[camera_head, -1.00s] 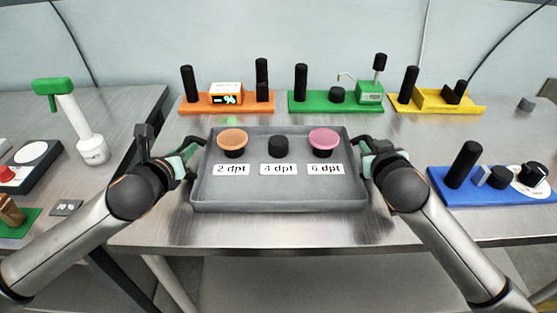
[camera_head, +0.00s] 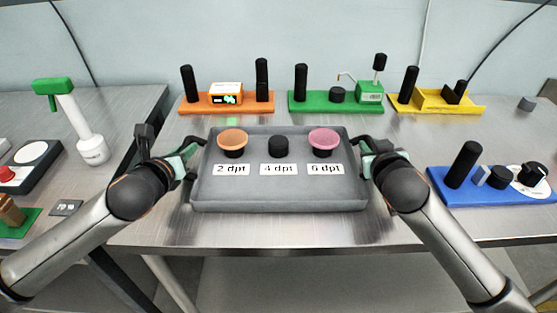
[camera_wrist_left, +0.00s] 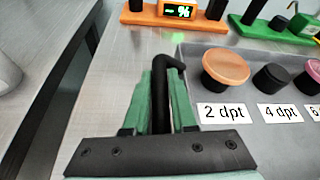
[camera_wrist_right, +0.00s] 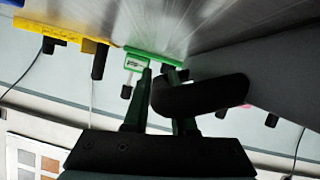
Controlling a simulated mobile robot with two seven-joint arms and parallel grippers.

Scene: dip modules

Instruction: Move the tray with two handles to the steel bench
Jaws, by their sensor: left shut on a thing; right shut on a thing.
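The grey tray (camera_head: 280,195) is in the middle of the head view, over the front of the steel bench (camera_head: 160,225). It holds an orange-topped cup (camera_head: 232,140), a black holder (camera_head: 279,147) and a pink-topped cup (camera_head: 324,138), behind labels 2 dpt, 4 dpt and 6 dpt. My left gripper (camera_head: 188,150) is shut on the black left handle (camera_wrist_left: 160,95). My right gripper (camera_head: 368,147) is shut on the black right handle (camera_wrist_right: 205,95). Whether the tray touches the bench or hangs just above it, I cannot tell.
Orange (camera_head: 205,105), green (camera_head: 310,105) and yellow (camera_head: 435,104) modules line the back of the bench. A blue module (camera_head: 495,192) is at the right. A separate table at the left holds a green-headed device (camera_head: 60,100). Bare steel lies before the tray.

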